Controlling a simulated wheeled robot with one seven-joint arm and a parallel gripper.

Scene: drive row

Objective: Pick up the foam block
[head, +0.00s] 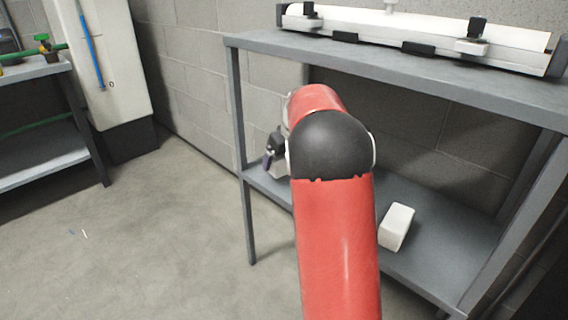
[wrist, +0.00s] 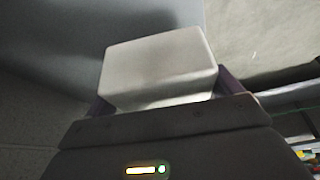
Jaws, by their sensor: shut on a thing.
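A pale, soft-edged foam block (wrist: 158,62) fills the upper middle of the wrist view. My gripper (wrist: 166,92) is shut on it, with the purple fingers at its left and right sides. In the head view my gripper (head: 269,160) shows only in part, left of my red arm, near the left end of the shelving unit's lower shelf. The held block cannot be made out clearly there. Another white block (head: 397,227) stands on the lower shelf (head: 440,240), right of my arm and apart from my gripper.
The grey shelving unit's upper shelf (head: 390,70) carries a long white device (head: 420,28) with black clamps. Its front left leg (head: 249,225) is close to my gripper. A second bench (head: 38,165) and a pale cabinet (head: 108,60) stand at left. The floor between is open.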

